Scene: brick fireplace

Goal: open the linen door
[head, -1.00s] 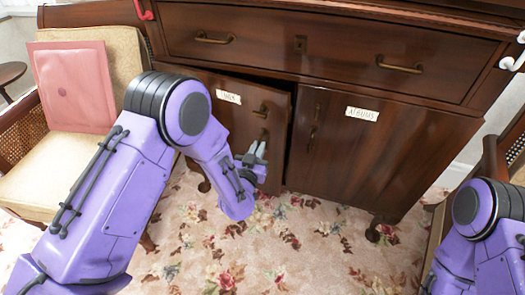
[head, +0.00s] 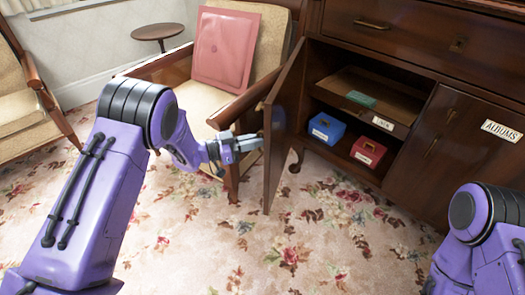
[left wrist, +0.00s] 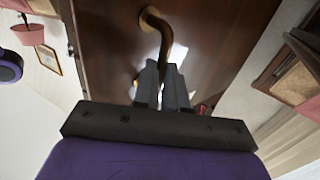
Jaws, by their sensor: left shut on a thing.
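The left cabinet door (head: 287,125) stands wide open, swung out toward the armchair, and shows nearly edge-on in the head view. Its outer face (left wrist: 105,45) fills the middle of the left wrist view, with a curved brass handle (left wrist: 154,22). My left gripper (head: 257,139) is at the door's outer face, shut on the handle; its fingers (left wrist: 166,82) cover the handle's lower part. The door marked ALBUMS (head: 450,145) is closed. My right gripper is outside the frame.
Inside the open cabinet are a blue box (head: 326,128), a red box (head: 367,152) and a shelf-like tray (head: 372,92). An armchair with a pink cushion (head: 225,48) stands close behind the door and my left gripper. The flowered carpet (head: 300,235) in front is clear.

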